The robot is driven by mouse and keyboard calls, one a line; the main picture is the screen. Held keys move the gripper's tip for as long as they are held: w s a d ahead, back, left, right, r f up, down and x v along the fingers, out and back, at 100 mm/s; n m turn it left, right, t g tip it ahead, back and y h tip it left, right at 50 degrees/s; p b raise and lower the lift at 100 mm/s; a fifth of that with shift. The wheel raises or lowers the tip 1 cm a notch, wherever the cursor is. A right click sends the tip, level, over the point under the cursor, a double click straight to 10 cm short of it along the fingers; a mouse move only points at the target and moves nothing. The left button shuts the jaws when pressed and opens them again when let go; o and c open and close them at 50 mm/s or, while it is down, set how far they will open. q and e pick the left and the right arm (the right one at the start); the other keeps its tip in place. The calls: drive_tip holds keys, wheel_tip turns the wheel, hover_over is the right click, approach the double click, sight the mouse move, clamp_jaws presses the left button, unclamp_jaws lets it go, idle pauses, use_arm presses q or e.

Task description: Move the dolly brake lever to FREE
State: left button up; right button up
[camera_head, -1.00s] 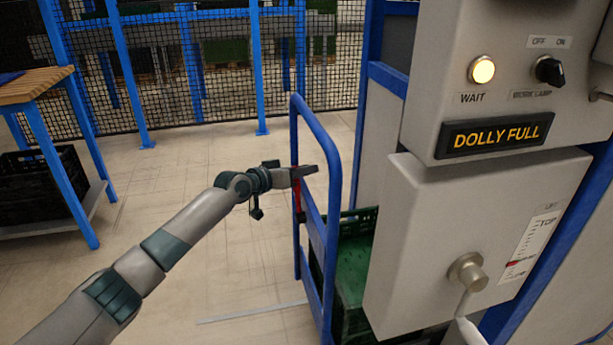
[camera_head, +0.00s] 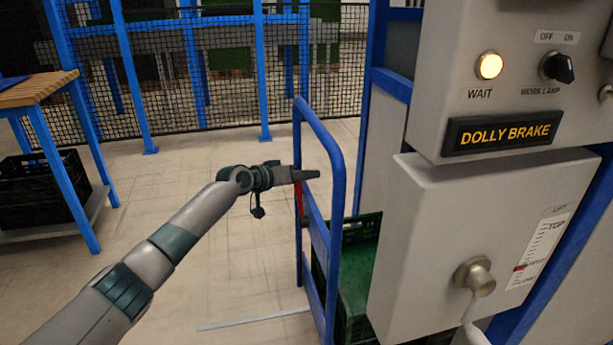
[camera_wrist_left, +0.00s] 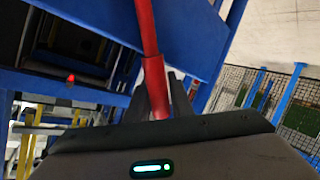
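The brake lever is red. In the left wrist view the lever (camera_wrist_left: 152,72) runs down between the two dark fingers of my left gripper (camera_wrist_left: 163,98). Whether the fingers press on it is unclear. A short red part (camera_head: 301,206) shows just below the fingers there. The lever's top is hidden by the gripper, and no FREE marking is readable. My right gripper is not in view.
The grey control box (camera_head: 440,230) stands close on the right, with a crank knob (camera_head: 474,276) and a lit WAIT lamp (camera_head: 489,66). Its display (camera_head: 502,133) reads DOLLY BRAKE. A green crate (camera_head: 355,270) is behind the handle frame.

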use_arm(q)
drive_tip(key=shift+o, duration=1.3)
